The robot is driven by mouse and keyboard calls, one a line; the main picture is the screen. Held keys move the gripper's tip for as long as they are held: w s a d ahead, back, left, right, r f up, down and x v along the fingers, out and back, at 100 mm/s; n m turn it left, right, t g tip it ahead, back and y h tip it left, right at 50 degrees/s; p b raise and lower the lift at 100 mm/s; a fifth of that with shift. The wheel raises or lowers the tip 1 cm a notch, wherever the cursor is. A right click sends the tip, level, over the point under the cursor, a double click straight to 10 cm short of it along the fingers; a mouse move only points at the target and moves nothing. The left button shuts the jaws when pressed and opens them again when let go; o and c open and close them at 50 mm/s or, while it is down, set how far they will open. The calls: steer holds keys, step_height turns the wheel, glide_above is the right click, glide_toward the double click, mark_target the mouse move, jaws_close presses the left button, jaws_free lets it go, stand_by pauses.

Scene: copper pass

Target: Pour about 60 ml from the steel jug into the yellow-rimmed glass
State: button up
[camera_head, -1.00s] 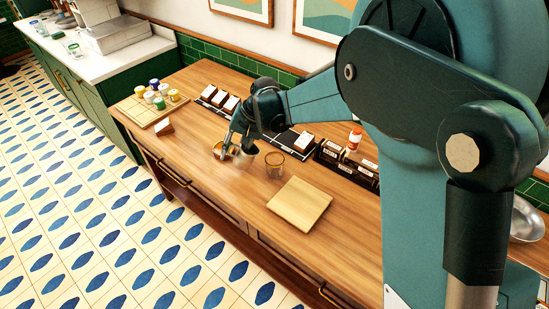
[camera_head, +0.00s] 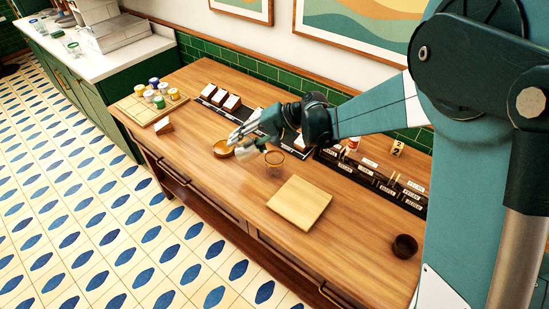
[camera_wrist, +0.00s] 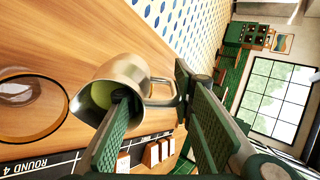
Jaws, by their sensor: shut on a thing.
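My gripper (camera_head: 250,143) is over the wooden counter, left of the glass. In the wrist view its green-padded fingers (camera_wrist: 165,125) are shut on the steel jug (camera_wrist: 132,82) at its handle side, one finger crossing in front of the body. The jug has pale yellow-green contents inside its mouth; its exact tilt cannot be told. In the head view the jug (camera_head: 246,153) is small and partly hidden by the gripper. The glass with an amber-yellow rim (camera_head: 275,160) stands just right of it; its rim shows at the left of the wrist view (camera_wrist: 62,112). Its fill cannot be told.
A square wooden board (camera_head: 299,203) is in front of the glass. Black labelled strips (camera_head: 370,180) run along the back. A dark cup (camera_head: 404,246) stands at right. A tray of small pots (camera_head: 140,112) is far left.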

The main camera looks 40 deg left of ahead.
steer(key=shift+w+d+r+g+y+b, duration=0.2)
steer(key=shift+r+g+y, duration=0.1)
steer(key=shift+r+y, duration=0.15)
steer(key=shift+w+d+r+g+y+b, duration=0.15)
steer(key=shift+r+g+y, duration=0.15)
steer(key=shift+y, duration=0.15)
steer(key=shift+d+r, duration=0.1)
steer(key=shift+r, duration=0.1)
steer(key=shift+w+d+r+g+y, duration=0.1)
steer(key=shift+d+r+g+y, duration=0.1)
steer(key=shift+r+g+y, duration=0.3)
stand_by(1.1)
steer(key=shift+w+d+r+y+b, duration=0.25)
steer(key=shift+w+d+y+b, duration=0.15)
steer(key=shift+d+y+b, duration=0.4)
stand_by(0.7)
steer(key=shift+s+a+h+p, duration=0.5)
steer(key=shift+a+h+p, duration=0.2)
steer(key=shift+a+p, duration=0.15)
steer(key=shift+s+a+f+t+h, duration=0.2)
steer(key=shift+f+t+h, duration=0.1)
steer(key=shift+f+h, duration=0.15)
steer(key=shift+s+a+f+t+h, duration=0.1)
steer(key=shift+a+f+t+h, duration=0.05)
steer(key=shift+f+t+h, duration=0.3)
steer(key=shift+w+f, duration=0.1)
steer(key=shift+f, duration=0.25)
steer(key=shift+a, duration=0.1)
